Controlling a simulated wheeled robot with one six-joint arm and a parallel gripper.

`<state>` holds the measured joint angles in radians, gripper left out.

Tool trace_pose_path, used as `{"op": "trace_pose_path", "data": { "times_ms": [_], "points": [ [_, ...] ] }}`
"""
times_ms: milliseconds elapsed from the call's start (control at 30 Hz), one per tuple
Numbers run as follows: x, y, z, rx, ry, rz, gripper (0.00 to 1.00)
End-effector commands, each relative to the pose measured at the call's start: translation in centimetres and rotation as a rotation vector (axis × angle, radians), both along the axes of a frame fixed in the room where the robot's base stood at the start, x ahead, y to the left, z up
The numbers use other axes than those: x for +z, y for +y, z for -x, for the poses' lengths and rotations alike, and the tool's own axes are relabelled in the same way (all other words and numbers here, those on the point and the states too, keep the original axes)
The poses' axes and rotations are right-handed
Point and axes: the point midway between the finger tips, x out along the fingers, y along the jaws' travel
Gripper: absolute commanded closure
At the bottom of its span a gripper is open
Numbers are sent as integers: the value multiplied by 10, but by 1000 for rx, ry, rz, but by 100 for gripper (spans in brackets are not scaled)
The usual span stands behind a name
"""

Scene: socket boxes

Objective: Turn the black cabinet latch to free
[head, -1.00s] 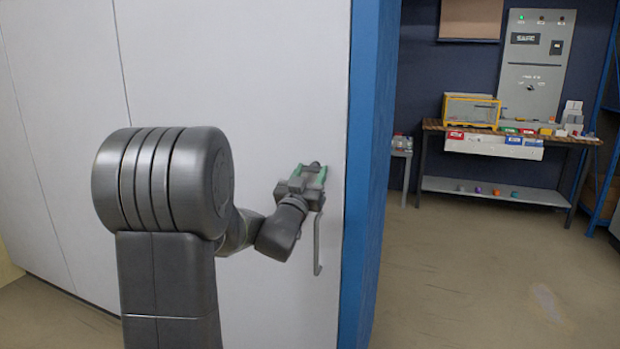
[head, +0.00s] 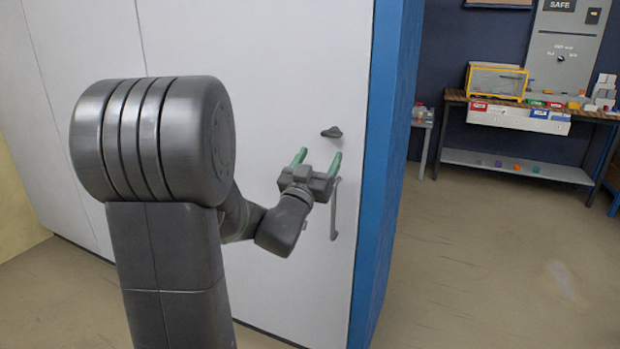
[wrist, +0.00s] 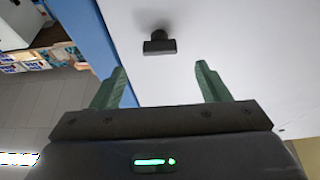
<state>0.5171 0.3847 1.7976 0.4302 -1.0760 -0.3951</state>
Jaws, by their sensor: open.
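The black latch (head: 332,132) is a small dark knob on the white cabinet door (head: 250,70), near its right edge. In the head view it lies roughly level. My gripper (head: 319,158) is open and empty, with two green fingers, just below the latch and apart from it. In the wrist view the latch (wrist: 159,43) shows as a dark bar on a short stem, beyond and between the fingertips of my gripper (wrist: 162,68). The gap between fingers and latch is clear.
A grey vertical handle (head: 334,210) is on the door below the latch, partly behind my gripper. The cabinet's blue side (head: 394,130) is to the right. A workbench (head: 455,96) with bins stands farther back right. The floor between is free.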

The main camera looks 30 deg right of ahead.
Motion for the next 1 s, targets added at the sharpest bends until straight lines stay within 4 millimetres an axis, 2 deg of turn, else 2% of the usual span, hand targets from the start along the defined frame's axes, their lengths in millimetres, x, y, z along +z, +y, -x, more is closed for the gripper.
{"op": "trace_pose_path", "data": {
  "times_ms": [100, 333, 1000],
  "points": [
    [-11, 20, 14, 3, 2, 0, 31],
    [-21, 41, 30, 2, 1, 0, 31],
    [-22, 43, 33, 0, 1, 1, 31]
  ]
}}
